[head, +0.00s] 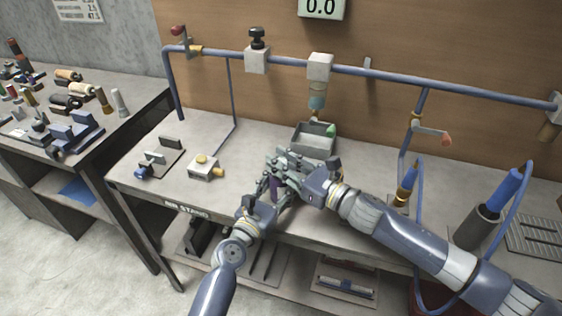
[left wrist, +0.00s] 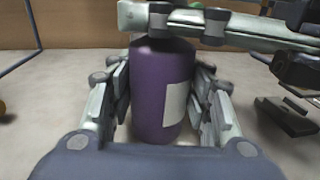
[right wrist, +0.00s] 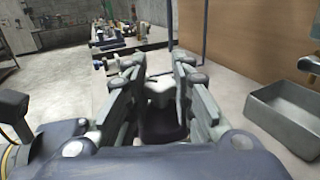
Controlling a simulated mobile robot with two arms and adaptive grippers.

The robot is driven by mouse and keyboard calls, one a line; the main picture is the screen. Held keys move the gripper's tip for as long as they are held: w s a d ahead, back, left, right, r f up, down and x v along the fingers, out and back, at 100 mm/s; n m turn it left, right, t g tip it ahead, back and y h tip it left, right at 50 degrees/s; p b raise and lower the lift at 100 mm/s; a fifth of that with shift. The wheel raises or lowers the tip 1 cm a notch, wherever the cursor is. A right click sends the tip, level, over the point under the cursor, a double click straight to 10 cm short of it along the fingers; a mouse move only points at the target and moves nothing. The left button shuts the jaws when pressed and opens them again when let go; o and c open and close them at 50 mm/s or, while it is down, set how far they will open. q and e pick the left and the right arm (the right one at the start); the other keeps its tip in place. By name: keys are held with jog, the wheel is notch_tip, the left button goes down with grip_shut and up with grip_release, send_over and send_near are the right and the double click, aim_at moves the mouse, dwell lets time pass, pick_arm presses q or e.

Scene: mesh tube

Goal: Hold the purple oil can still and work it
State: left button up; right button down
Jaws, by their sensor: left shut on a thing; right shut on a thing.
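The purple oil can (left wrist: 160,90) stands upright on the bench in the left wrist view, with a pale label on its side. My left gripper (left wrist: 163,100) is shut around its body, one finger on each side. My right gripper (right wrist: 160,95) is at the can's top, its fingers crossing over it in the left wrist view, and is shut on the can's upper part. In the right wrist view the can (right wrist: 162,124) is dark between those fingers. In the head view the can (head: 274,187) is mostly hidden behind both grippers; my left gripper (head: 272,190) is below my right gripper (head: 285,170).
A grey open bin (head: 314,138) stands just behind the grippers. A blue air pipe (head: 440,82) runs above the bench (head: 240,155). A small grey block with brass fittings (head: 205,168) lies to the left. A blue-handled tool in a dark holder (head: 480,225) stands at the right.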

jog(key=n+g+y, duration=0.1)
jog(key=g, duration=0.1)
jog(key=n+g+y, duration=0.1)
jog(key=n+g, duration=0.1)
jog(key=shift+w+d+y, duration=0.1)
jog(key=shift+w+y, duration=0.05)
jog(key=shift+y, duration=0.25)
jog(key=shift+n+g+y, duration=0.8)
jog(key=shift+n+g, duration=1.2)
jog(key=shift+g, duration=1)
jog(key=shift+n+g, duration=0.3)
jog(key=shift+g, duration=0.3)
jog(key=shift+w+f+n+g, duration=0.15)
jog(key=shift+w+n+g, duration=0.1)
jog(key=shift+n+g, duration=0.8)
jog(key=shift+s+d+f+g, duration=0.15)
jog(key=shift+g, duration=0.2)
jog(key=shift+s+a+n+g, duration=0.2)
jog(key=shift+s+n+g, duration=0.05)
jog(key=shift+s+g, duration=0.25)
jog(key=c, duration=1.3)
grip_release()
jog(key=shift+c, duration=0.2)
jog(key=shift+w+r, duration=0.15)
jog(key=shift+r, duration=0.05)
jog(key=shift+r, duration=0.15)
